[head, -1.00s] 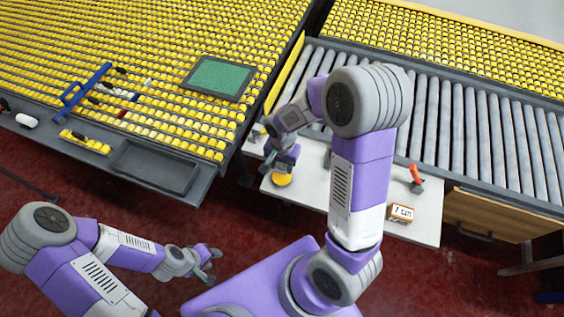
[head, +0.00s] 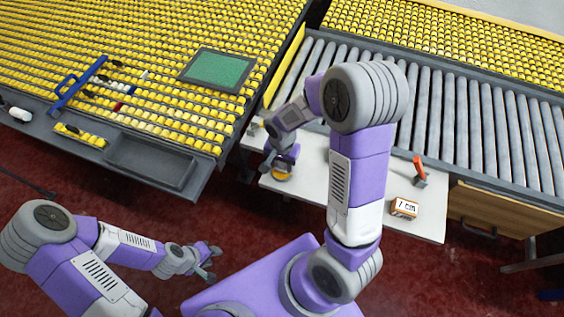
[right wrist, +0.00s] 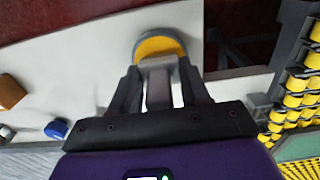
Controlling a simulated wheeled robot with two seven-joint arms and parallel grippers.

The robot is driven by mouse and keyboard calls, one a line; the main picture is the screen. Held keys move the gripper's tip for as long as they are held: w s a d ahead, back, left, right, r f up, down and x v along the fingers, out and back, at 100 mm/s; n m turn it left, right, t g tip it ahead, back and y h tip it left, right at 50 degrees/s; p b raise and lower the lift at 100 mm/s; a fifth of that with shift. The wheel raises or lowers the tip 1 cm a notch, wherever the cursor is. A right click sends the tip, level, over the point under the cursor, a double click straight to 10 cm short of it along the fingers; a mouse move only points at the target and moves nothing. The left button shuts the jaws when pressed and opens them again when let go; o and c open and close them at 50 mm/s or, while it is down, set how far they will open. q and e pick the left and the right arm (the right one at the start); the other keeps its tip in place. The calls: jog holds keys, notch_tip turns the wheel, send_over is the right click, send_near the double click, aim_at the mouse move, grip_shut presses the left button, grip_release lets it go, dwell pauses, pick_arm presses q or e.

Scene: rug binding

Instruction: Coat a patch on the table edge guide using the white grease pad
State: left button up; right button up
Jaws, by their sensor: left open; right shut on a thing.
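My right gripper (head: 282,163) is over the left end of the white table (head: 300,190). In the right wrist view its fingers (right wrist: 160,88) are shut on a light grey block. That block meets a round pad (right wrist: 160,47) with a yellow face and pale grey rim; its yellow edge also shows in the head view (head: 281,176) under the gripper. The pad is at or just above the tabletop; I cannot tell if it touches. I cannot single out the edge guide or any coated patch. My left gripper (head: 211,262) is open and empty above the red floor.
On the table are a small labelled box (head: 403,208) and an orange-handled tool (head: 419,170). A blue object (right wrist: 57,128) shows in the right wrist view. A roller conveyor (head: 450,125) lies behind, and a yellow-roller table (head: 150,60) with a green-topped tray (head: 217,71) at left.

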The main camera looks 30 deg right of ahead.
jog(key=shift+f+b, duration=0.55)
jog(key=shift+f, duration=0.05)
dwell(1.5)
jog(key=shift+r+p, duration=2.85)
jog(key=shift+r, duration=0.8)
jog(key=shift+f, duration=0.1)
